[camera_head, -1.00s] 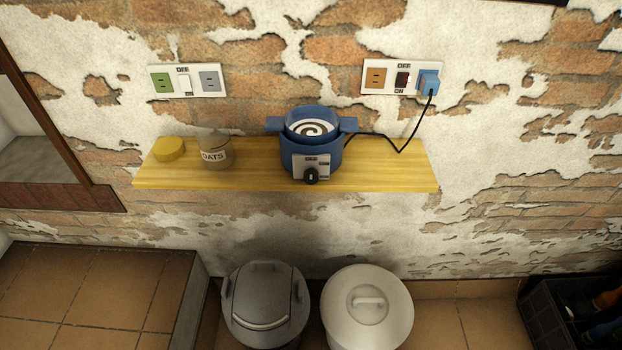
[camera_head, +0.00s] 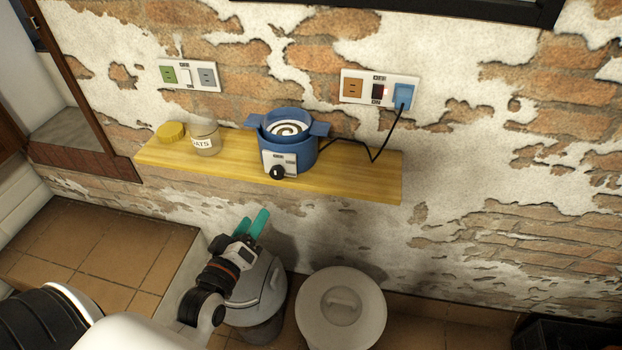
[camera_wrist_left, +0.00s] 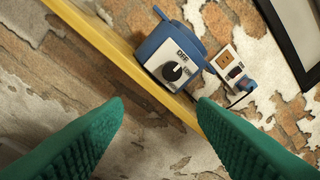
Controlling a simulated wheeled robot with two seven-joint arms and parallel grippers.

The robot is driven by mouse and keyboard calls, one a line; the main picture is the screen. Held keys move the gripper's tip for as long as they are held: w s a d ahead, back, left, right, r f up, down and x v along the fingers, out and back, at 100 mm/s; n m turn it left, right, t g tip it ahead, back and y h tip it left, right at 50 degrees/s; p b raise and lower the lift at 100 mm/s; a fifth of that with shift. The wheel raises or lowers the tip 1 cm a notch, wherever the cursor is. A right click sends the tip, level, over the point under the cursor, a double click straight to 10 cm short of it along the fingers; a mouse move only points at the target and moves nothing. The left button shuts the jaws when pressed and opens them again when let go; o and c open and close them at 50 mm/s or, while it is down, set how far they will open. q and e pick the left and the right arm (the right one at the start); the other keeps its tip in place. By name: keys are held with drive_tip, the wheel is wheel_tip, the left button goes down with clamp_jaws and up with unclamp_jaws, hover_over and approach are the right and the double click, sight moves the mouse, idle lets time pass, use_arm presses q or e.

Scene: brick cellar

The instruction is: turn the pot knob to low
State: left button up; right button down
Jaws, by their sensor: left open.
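The blue pot (camera_head: 288,141) stands on a yellow wooden shelf (camera_head: 350,180) against the brick wall. Its black knob (camera_head: 277,172) sits on a pale panel (camera_head: 270,158) on the pot's front. My right gripper is not in view.
A black cord runs to a blue plug (camera_head: 403,94) in the right outlet. Two lidded bins, one grey (camera_head: 262,290) and one white (camera_head: 341,310), stand below the shelf.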

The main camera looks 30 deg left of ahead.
use_arm(q)
wheel_tip(320, 180, up, 2)
approach(275, 175)
drive_tip(key=w, duration=0.2)
drive_tip(key=shift+t, duration=0.3)
drive_tip(key=w, duration=0.2)
drive_tip(key=w+p, duration=0.1)
drive_tip(key=w+a, duration=0.1)
drive_tip(key=w, duration=0.1)
drive_tip(key=shift+w+f, duration=0.3)
drive_tip(key=shift+w+a+p, duration=0.1)
drive_tip(key=shift+w+p, duration=0.2)
drive_tip(key=shift+w, duration=0.35)
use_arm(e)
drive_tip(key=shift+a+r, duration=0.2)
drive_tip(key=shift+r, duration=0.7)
use_arm(q)
drive_tip(key=c, duration=1)
